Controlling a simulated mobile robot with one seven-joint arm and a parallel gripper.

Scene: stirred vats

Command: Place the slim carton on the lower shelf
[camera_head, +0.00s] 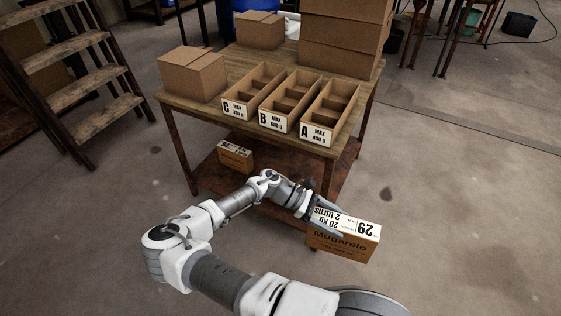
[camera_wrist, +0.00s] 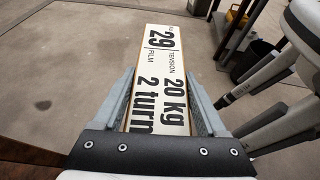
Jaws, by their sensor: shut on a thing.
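My gripper (camera_head: 312,208) is shut on the slim carton (camera_head: 343,243), a brown box marked "Mugarelo" with a white label on top. I hold it in the air in front of the table's front right corner, apart from the table. In the wrist view the carton (camera_wrist: 167,60) lies lengthwise between my two fingers (camera_wrist: 160,85), its label reading 29, 20 kg and 2 turns. The lower shelf (camera_head: 280,162) is a reddish-brown board under the table, partly hidden by the tabletop and my arm.
A small labelled box (camera_head: 235,157) sits on the lower shelf at the left front. The wooden tabletop (camera_head: 200,99) above holds bins C (camera_head: 238,108), B (camera_head: 275,122) and A (camera_head: 317,134), and cardboard boxes (camera_head: 192,74). A table leg (camera_head: 182,150) stands at the left.

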